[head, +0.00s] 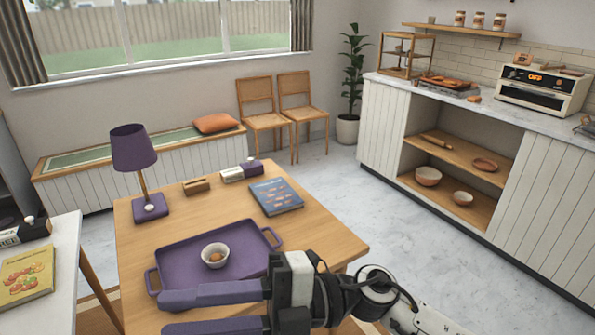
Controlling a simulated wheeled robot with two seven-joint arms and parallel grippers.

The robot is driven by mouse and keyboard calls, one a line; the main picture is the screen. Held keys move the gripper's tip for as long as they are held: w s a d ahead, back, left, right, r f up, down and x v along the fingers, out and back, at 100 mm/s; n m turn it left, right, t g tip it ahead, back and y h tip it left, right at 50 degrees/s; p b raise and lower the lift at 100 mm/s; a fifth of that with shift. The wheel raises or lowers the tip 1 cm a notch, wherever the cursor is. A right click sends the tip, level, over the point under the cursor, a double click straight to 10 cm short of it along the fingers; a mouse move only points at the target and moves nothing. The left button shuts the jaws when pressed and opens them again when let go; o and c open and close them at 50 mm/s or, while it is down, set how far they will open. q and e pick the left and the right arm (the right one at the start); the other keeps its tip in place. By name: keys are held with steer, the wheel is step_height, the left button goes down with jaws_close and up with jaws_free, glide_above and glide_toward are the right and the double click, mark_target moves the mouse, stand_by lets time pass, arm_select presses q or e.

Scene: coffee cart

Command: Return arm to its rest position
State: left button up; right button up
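My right gripper (165,314) comes in from the right at the bottom of the head view. Its two purple fingers point left and are spread apart, with nothing seen between them. The upper finger overlaps the near edge of a purple tray (180,262) in the picture; I cannot tell whether they touch. A white bowl (215,256) with a round brown item (214,257) in it sits on the tray. My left gripper is not in view.
The wooden table (320,235) also holds a purple lamp (135,150), a blue book (276,196) and small items at the back. A white table (60,290) with a yellow book (26,277) stands at left. A counter (540,115) is at right, with open floor before it.

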steer(key=w+d+f+m+t+y, duration=0.1)
steer(key=w+d+m+t, duration=0.2)
steer(key=w+m+t, duration=0.35)
steer(key=w+d+f+m+t, duration=0.2)
steer(key=w+d+m+t, duration=0.1)
steer(key=m+t, duration=0.6)
steer(key=w+d+f+m+t+h, duration=0.1)
steer(key=d+f+m+t+h, duration=0.1)
steer(key=d+f+m+h, duration=0.4)
steer(key=w+d+f+m+t+h, duration=0.1)
steer(key=d+f+m+t+h, duration=0.2)
steer(key=d+f+m+h, duration=0.45)
steer(key=s+d+f+m+g+h, duration=0.2)
steer(key=s+d+f, duration=0.3)
steer(key=s+f, duration=0.4)
steer(key=s+d+f+m+g+h, duration=0.2)
steer(key=s+d+f+g, duration=0.3)
steer(key=s+f, duration=0.4)
step_height(320, 180, down, 6)
steer(key=shift+r, duration=0.2)
